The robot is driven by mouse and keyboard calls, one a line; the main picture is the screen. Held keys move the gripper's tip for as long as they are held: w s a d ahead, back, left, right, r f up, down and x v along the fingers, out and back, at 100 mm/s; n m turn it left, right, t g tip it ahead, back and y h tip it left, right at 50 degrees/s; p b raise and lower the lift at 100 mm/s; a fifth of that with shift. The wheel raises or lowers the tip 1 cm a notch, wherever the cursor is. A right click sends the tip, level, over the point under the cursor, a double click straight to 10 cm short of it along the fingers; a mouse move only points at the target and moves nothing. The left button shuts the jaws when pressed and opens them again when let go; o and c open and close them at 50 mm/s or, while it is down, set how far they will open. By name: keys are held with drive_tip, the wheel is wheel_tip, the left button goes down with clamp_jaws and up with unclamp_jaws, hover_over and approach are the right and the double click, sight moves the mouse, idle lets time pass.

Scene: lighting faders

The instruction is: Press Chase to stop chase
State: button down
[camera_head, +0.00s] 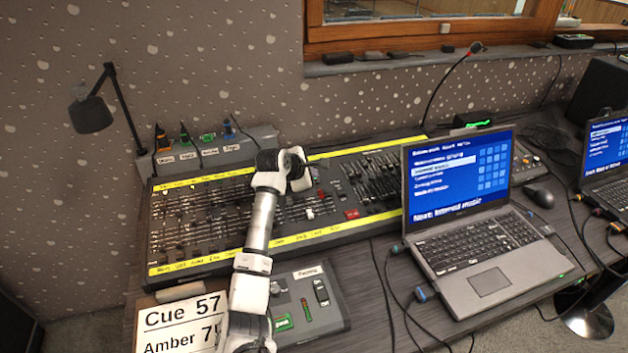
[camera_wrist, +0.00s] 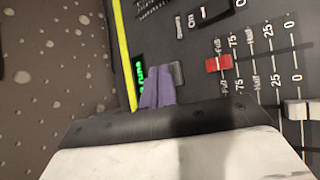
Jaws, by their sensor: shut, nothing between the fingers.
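The lighting console (camera_head: 225,262) is a long dark desk of faders with yellow strips along its far and near edges. My gripper (camera_wrist: 157,88) shows two purple fingertips together, with nothing between them, over the console close to its yellow strip. A small grey button (camera_wrist: 177,74) is just right of the fingertips; whether they touch is unclear. I cannot read the word Chase on any button. In the head view my arm reaches across the console and hides part of it, and the fingertips are not clear.
A red fader cap (camera_wrist: 218,63) and a white fader cap (camera_wrist: 298,109) are right of my fingers. A laptop (camera_head: 488,275) stands right of the console. A smaller control box (camera_head: 335,312) and a cue sign (camera_head: 165,322) are in front. A desk lamp (camera_head: 91,114) stands back left.

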drive_tip(key=shift+f, duration=0.2)
idle(0.5)
drive_tip(key=shift+f+b, duration=0.3)
drive_tip(key=shift+b, duration=0.05)
drive_tip(key=shift+r, duration=0.5)
drive_tip(key=r+p, duration=0.1)
drive_tip(key=r, duration=0.1)
drive_tip(key=r+p, duration=0.1)
drive_tip(key=r, duration=0.1)
drive_tip(key=r+p, duration=0.1)
drive_tip(key=r, duration=0.1)
drive_tip(key=shift+s+d+p, duration=0.1)
drive_tip(key=shift+s+p, duration=0.15)
drive_tip(key=shift+p, duration=0.15)
idle(0.9)
